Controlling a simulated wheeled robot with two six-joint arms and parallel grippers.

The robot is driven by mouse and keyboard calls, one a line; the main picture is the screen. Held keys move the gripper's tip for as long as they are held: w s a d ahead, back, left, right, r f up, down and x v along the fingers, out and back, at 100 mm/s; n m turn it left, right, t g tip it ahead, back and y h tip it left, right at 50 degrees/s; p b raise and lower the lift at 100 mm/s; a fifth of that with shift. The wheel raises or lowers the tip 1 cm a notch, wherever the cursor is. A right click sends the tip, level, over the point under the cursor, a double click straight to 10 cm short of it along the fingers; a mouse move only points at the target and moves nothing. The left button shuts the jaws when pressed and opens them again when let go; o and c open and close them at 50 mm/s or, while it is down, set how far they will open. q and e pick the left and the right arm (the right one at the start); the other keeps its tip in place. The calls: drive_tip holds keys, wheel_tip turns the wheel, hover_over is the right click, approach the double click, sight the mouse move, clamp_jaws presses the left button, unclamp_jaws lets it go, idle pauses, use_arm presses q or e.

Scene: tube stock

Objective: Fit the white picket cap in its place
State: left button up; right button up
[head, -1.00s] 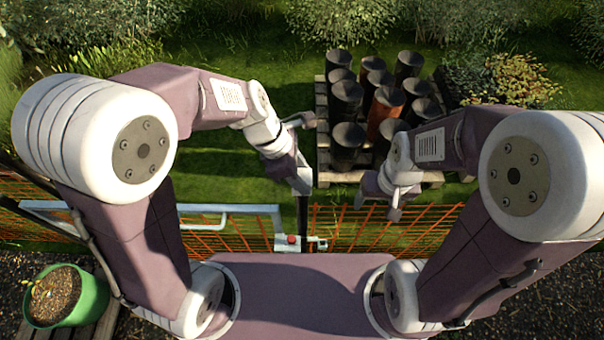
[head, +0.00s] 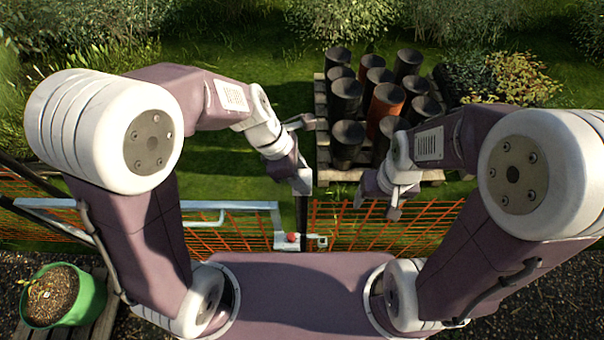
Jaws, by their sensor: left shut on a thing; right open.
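My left gripper (head: 302,184) is at the middle of the view, shut, directly over the top of a dark upright post (head: 303,214). What it holds is mostly hidden by its fingers; a small pale patch shows at the tips, and I take it for the white picket cap. I cannot tell whether it touches the post. My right gripper (head: 378,207) is open and empty, to the right of the post above the orange mesh fence (head: 400,228).
A pale metal gate (head: 150,204) with a latch and red knob (head: 292,238) lies left of the post. A green pot (head: 90,298) stands at lower left.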

use_arm(q)
drive_tip(key=shift+f+b, duration=0.8)
drive_tip(key=shift+f, duration=0.55)
drive_tip(key=o, duration=1.4)
drive_tip(key=v, duration=0.9)
